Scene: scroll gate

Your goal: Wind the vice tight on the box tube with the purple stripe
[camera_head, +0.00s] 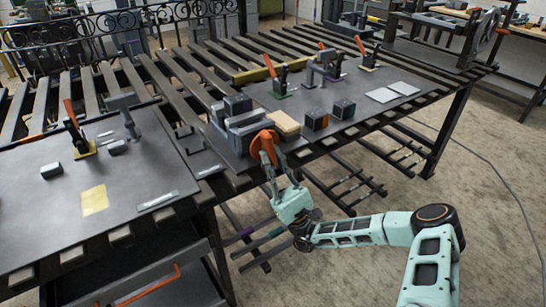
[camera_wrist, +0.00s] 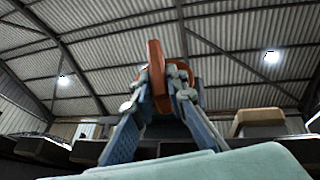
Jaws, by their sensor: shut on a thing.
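The grey vice (camera_head: 246,128) stands on the table's near edge in the head view. A dark block with a purple mark (camera_head: 237,104) sits at its jaws; I cannot tell how firmly it is held. The vice's orange handwheel (camera_head: 262,143) faces me. My gripper (camera_head: 269,160) is shut on the handwheel's rim from below. In the wrist view, the orange rim (camera_wrist: 156,68) stands upright between the fingers of my gripper (camera_wrist: 164,88). The box in the vice does not show clearly there.
A tan block (camera_head: 284,124) lies right of the vice. Two dark cubes (camera_head: 316,119) (camera_head: 344,108) and pale plates (camera_head: 382,95) lie further right. Orange-handled clamps (camera_head: 274,75) stand behind. Another worktable (camera_head: 130,180) is at left. Bars lie on the rack below.

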